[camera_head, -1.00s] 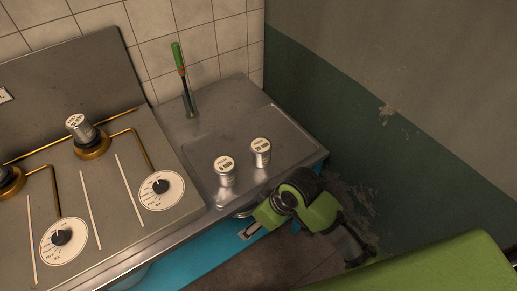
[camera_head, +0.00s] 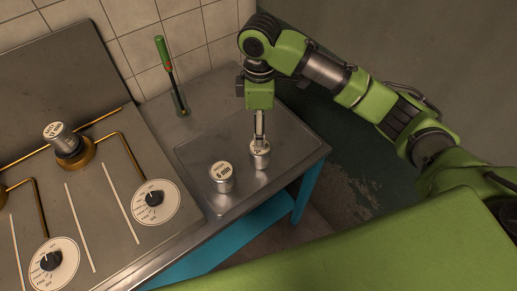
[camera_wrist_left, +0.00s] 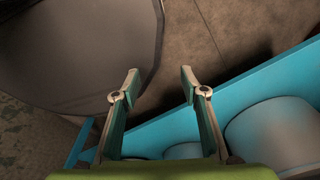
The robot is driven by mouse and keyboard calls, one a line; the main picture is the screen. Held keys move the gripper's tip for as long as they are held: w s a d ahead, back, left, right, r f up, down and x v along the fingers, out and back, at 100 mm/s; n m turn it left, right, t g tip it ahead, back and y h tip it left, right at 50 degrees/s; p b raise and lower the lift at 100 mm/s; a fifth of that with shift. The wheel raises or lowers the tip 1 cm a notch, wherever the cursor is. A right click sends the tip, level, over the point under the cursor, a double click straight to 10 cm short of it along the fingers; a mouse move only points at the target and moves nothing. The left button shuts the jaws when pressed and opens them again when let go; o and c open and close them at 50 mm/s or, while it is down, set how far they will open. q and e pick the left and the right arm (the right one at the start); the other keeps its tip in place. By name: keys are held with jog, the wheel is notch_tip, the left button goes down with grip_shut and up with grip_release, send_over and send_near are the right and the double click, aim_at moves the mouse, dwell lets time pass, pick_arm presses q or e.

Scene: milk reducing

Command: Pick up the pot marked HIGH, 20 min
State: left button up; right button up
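Two metal pots stand on the steel tray. The right pot (camera_head: 260,161) has its label largely covered by my right gripper (camera_head: 259,138), whose fingers point straight down onto its top. The fingers show edge-on, so I cannot tell whether they are closed on it. The left pot (camera_head: 222,178) stands apart on the tray, its pale lid label partly readable. My left gripper (camera_wrist_left: 160,88) is open and empty in the left wrist view, and is outside the head view.
The steel tray (camera_head: 205,146) is mostly bare around the pots. A green-handled tool (camera_head: 166,60) stands upright in a holder at the back. The stove with dials (camera_head: 156,199) is at the left. In the left wrist view, a blue shelf (camera_wrist_left: 248,82) holds pale round containers (camera_wrist_left: 270,135).

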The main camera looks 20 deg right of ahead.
aim_at(261, 152)
notch_tip(261, 152, down, 7)
jog(key=shift+f+p, duration=0.15)
jog(key=shift+p, duration=0.15)
jog(key=f, duration=0.3)
jog(key=f+p, duration=0.1)
jog(key=shift+w+d+f, duration=0.1)
jog(key=shift+d+f, duration=0.15)
jog(key=shift+f, duration=0.6)
pick_arm(q)
jog(key=shift+s+a+r, duration=0.1)
jog(key=shift+s+r, duration=0.05)
jog(key=shift+r, duration=0.35)
jog(key=shift+s+a+r, duration=0.1)
jog(key=shift+r, duration=0.35)
pick_arm(e)
jog(key=shift+w, duration=0.1)
jog(key=c, duration=1.4)
